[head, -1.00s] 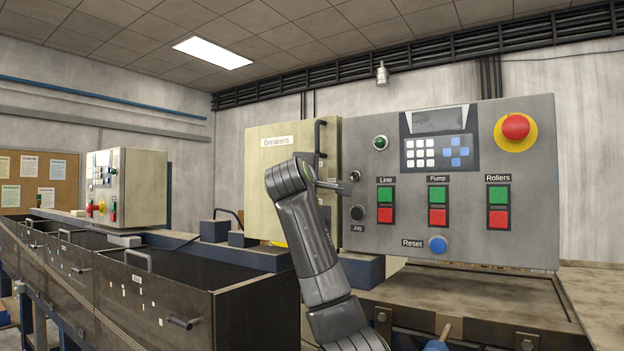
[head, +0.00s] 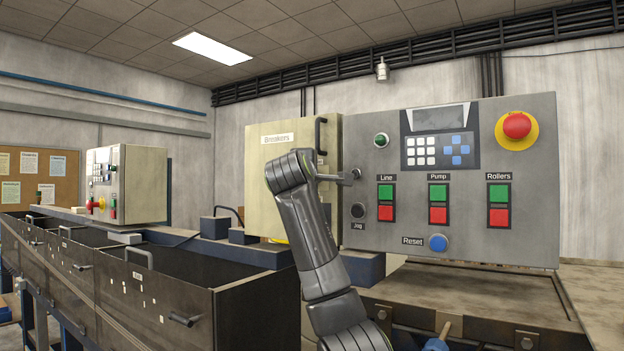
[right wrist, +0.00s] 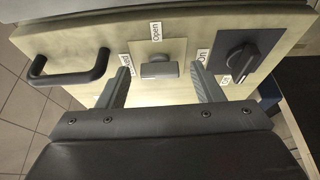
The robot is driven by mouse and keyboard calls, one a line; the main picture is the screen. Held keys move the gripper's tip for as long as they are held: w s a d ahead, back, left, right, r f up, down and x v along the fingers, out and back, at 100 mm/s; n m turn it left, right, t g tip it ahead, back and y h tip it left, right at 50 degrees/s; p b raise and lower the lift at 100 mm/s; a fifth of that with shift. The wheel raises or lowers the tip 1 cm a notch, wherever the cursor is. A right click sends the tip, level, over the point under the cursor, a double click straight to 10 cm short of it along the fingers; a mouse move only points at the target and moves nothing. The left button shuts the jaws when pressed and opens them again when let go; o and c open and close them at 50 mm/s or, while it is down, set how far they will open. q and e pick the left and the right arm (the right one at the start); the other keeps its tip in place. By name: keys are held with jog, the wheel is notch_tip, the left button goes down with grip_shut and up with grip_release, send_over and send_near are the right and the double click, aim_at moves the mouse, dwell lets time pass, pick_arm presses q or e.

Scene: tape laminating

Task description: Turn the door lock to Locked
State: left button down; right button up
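The door lock is a small grey knob (right wrist: 160,69) on a beige plate (right wrist: 145,48) in the right wrist view. Its long side lies across the picture. An "Open" label (right wrist: 156,31) is above it, and a partly hidden label (right wrist: 125,58), probably "Locked", is at its left. My right gripper (right wrist: 161,73) is open, one finger on each side of the knob, with gaps visible. In the head view my right arm stands in front of the Breakers cabinet (head: 270,180) and hides the lock. My left gripper is not in view.
The cabinet's dark door handle (right wrist: 70,66) is left of the lock in the wrist view. A black rotary switch (right wrist: 242,60) is close to the right finger. The control panel (head: 460,215) stands just right of my arm in the head view.

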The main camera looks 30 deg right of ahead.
jog(key=b+v, duration=0.8)
jog(key=v, duration=0.9)
jog(key=shift+a, duration=0.2)
jog(key=shift+s+r, duration=0.1)
